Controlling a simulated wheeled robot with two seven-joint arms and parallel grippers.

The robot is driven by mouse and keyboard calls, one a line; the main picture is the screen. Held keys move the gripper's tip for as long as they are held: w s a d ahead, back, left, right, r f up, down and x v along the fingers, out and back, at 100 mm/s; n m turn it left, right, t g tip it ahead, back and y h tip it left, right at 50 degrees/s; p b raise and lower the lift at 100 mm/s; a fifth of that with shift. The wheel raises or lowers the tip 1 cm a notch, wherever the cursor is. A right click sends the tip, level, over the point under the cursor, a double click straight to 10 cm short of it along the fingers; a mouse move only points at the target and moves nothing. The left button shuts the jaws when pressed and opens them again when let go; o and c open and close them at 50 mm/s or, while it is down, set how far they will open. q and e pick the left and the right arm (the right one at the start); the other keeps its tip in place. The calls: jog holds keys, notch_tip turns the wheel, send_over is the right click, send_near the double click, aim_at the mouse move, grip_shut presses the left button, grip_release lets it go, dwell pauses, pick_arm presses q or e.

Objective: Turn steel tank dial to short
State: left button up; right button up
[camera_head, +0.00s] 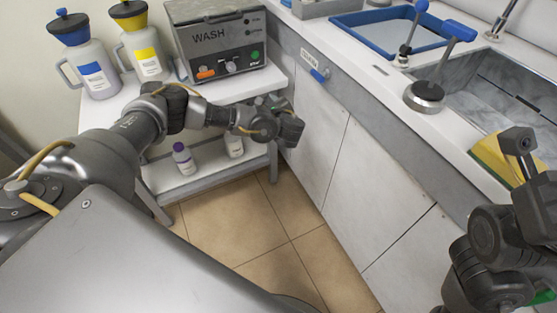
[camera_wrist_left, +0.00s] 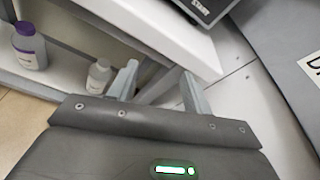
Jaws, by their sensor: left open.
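The steel tank (camera_head: 206,38) is a grey box marked WASH on the white side table in the head view. Its front has an orange switch (camera_head: 205,73), a round dial (camera_head: 231,67) and a green button (camera_head: 255,55). The dial's setting is too small to read. My left gripper (camera_head: 289,122) is below and right of the tank's front, beside the table edge. In the left wrist view my left gripper (camera_wrist_left: 158,74) has its fingers apart with nothing between them. A tank corner (camera_wrist_left: 205,8) shows at the top there. Part of my right arm shows at the right edge; its fingers cannot be made out.
Blue-capped (camera_head: 85,58) and yellow-capped (camera_head: 143,45) jugs stand left of the tank. Small bottles (camera_head: 183,158) sit on the lower shelf (camera_head: 205,179). The counter with a blue tray (camera_head: 347,24), sink (camera_head: 505,92) and sponge (camera_head: 490,158) runs along the right.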

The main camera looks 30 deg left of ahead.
pick_arm(q)
jog(key=s+d+f+n+g+h+p, duration=0.1)
jog(key=s+d+f+n+h+p, duration=0.1)
jog(key=f, duration=0.8)
jog(key=s+d+f+n+g+h+p, duration=0.2)
jog(key=s+d+f+n+h+p, duration=0.1)
jog(key=f, duration=0.6)
jog(key=shift+s+d+f+h+p, duration=0.5)
jog(key=shift+d+h+p, duration=0.4)
jog(key=shift+d, duration=0.65)
jog(key=shift+s, duration=0.1)
